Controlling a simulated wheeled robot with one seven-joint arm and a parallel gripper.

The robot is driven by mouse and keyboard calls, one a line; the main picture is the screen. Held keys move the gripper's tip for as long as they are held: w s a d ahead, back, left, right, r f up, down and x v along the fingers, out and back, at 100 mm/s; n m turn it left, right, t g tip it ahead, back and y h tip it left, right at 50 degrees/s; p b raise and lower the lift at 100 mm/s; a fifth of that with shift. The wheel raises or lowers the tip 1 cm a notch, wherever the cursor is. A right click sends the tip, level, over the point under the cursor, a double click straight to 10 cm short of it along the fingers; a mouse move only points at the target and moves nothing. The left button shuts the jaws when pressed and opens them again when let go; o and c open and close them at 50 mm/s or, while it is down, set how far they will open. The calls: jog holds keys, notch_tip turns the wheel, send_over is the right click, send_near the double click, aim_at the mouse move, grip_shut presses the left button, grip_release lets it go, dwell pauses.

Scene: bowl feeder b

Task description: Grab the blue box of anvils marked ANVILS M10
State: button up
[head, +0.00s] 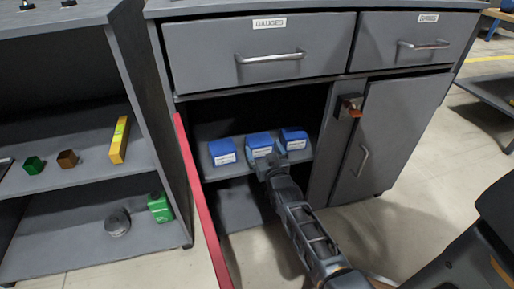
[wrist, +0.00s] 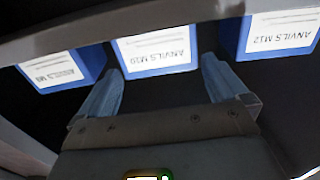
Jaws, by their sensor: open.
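Three blue boxes with white labels stand in a row on the cabinet's shelf. The middle one, the ANVILS M10 box (wrist: 158,52), is straight ahead of my gripper in the wrist view. It is also the middle box in the head view (head: 259,141). My gripper (wrist: 160,90) is open, its two fingertips just at the lower left and lower right edges of the M10 box. I cannot tell how far the fingers reach along its sides. In the head view my gripper (head: 268,164) hides the lower part of that box.
The ANVILS M12 box (wrist: 272,38) is on the right and another anvil box (wrist: 58,70), label partly legible, on the left. The red open door (head: 200,200) stands left; the grey closed door (head: 385,135) is right.

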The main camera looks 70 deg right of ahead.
jog(key=shift+b+x, duration=0.4)
jog(key=shift+x, duration=1.95)
jog(key=shift+f, duration=0.15)
jog(key=shift+c, duration=0.4)
